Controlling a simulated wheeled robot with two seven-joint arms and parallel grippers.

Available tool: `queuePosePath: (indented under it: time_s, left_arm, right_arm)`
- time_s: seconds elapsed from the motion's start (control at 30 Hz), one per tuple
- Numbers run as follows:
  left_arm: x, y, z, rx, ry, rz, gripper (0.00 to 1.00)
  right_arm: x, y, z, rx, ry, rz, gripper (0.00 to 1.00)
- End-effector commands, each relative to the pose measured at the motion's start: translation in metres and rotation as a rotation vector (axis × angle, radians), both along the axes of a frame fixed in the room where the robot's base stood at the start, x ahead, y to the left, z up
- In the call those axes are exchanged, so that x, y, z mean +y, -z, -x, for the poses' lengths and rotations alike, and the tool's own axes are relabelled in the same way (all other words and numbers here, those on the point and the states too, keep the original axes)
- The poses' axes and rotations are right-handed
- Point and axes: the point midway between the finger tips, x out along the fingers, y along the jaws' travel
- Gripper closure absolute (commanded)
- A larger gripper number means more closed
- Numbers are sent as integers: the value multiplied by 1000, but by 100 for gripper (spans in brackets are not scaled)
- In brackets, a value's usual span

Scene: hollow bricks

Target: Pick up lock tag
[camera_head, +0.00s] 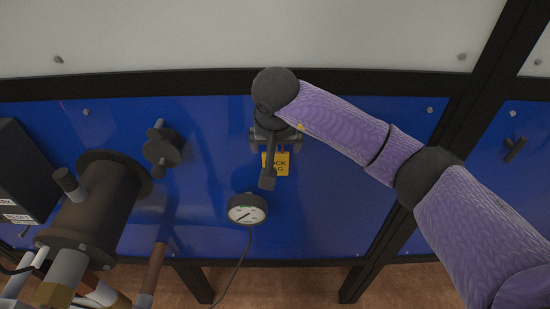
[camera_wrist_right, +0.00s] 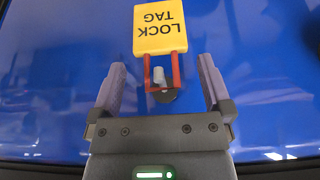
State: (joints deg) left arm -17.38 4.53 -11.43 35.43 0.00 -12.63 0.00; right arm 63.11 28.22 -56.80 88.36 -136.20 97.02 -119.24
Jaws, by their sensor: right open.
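My right gripper (camera_head: 268,178) is over the tag in the head view. In the wrist view its two fingers (camera_wrist_right: 162,85) are open, one on each side of the red part, with gaps between. My left gripper is not in view.
A round dial gauge (camera_head: 247,209) with a cable is just below the tag. A dark cylinder (camera_head: 95,205) with pipes and a dark valve-like knob (camera_head: 162,147) stand to the left. A black box (camera_head: 25,170) is at the far left. The blue surface right of the tag is clear.

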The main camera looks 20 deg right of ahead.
Motion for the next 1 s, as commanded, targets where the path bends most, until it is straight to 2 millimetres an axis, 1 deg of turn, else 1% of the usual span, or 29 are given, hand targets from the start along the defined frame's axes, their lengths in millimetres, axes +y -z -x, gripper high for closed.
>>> queuePosePath:
  time_s: [0.03, 0.13, 0.2, 0.37, 0.4, 0.47, 0.5, 0.57, 0.6, 0.67, 0.7, 0.73, 0.77, 1.0]
  left_arm:
    - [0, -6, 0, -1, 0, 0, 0]
    - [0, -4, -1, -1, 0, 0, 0]
    - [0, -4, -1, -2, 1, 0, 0]
    - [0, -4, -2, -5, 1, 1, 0]
    - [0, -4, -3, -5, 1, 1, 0]
    - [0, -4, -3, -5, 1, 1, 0]
    - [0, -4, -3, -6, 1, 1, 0]
    - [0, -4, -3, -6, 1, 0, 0]
    - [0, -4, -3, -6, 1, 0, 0]
    - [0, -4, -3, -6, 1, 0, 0]
    - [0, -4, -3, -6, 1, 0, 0]
    - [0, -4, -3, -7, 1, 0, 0]
    - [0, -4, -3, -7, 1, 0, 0]
    - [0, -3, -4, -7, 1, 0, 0]
  right_arm:
    - [0, 8, -1, 6, 1, -2, 0]
    - [-2, 23, -8, 1, 1, -3, 0]
    - [-3, 27, -9, 1, 1, -2, 0]
    - [-3, 27, -10, -1, 0, -2, 0]
    - [-3, 27, -10, -1, 0, -2, 4]
    - [-3, 27, -9, -1, 0, -2, 17]
    - [-3, 27, -9, -1, 0, -2, 25]
    - [-3, 27, -9, -1, 0, -2, 38]
    - [-3, 27, -9, -1, 0, -2, 47]
    - [-3, 27, -9, -1, 0, -2, 59]
    - [-3, 27, -9, -1, 1, -3, 68]
    - [-3, 27, -9, -1, 1, -3, 74]
    - [-3, 27, -10, -1, 1, -3, 76]
    - [-3, 25, -10, -2, 1, -2, 77]
